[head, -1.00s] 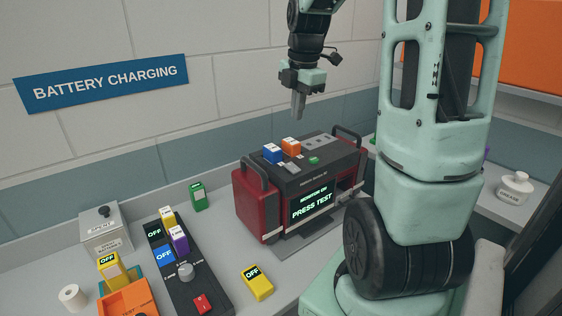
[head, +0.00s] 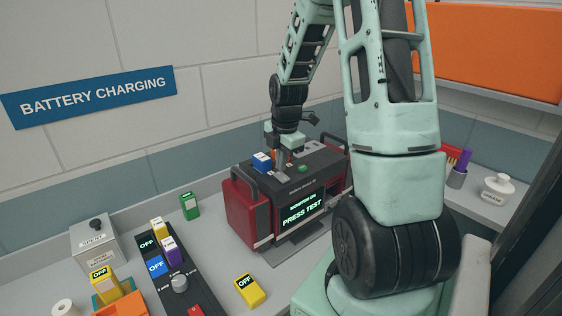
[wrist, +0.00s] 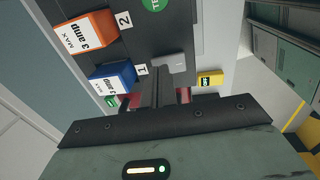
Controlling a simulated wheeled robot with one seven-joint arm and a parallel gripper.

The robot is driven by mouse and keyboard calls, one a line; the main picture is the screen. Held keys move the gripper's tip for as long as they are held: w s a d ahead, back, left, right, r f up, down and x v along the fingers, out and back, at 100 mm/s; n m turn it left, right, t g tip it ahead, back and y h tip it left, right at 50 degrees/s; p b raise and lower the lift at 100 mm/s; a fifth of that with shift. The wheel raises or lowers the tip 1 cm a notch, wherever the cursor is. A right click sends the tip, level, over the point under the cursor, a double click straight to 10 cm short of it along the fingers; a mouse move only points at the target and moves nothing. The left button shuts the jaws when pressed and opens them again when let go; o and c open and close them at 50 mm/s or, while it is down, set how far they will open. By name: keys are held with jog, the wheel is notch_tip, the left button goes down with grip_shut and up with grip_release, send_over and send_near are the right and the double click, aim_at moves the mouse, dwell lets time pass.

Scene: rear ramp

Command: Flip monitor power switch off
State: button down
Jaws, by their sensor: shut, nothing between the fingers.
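The red and black monitor (head: 252,210) stands on the bench, its screen (head: 302,208) reading "MONITOR ON, PRESS TEST". A light grey plate (wrist: 172,61) on its top, likely the power switch, shows in the wrist view by the label 1; its lever position is unclear. My gripper (head: 281,172) is shut and empty, pointing down at the monitor's top. In the wrist view its fingertips (wrist: 162,72) overlap the plate's near edge; I cannot tell whether they touch. A blue battery (wrist: 112,76) and an orange battery (wrist: 88,33) sit beside the fingers.
A green TEST button (wrist: 154,4) is on the monitor's top. Carry handles (head: 254,177) rise at its sides. A charger strip (head: 187,270) with batteries and a knob is at left; a loose yellow battery (head: 250,291) lies on the bench in front.

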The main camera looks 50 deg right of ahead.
jog(key=shift+f, duration=0.65)
jog(key=shift+w, duration=0.1)
jog(key=shift+g+p, duration=0.3)
jog(key=shift+p, duration=0.15)
jog(key=shift+f, duration=0.15)
jog(key=shift+s+a, duration=0.15)
jog(key=shift+s, duration=0.6)
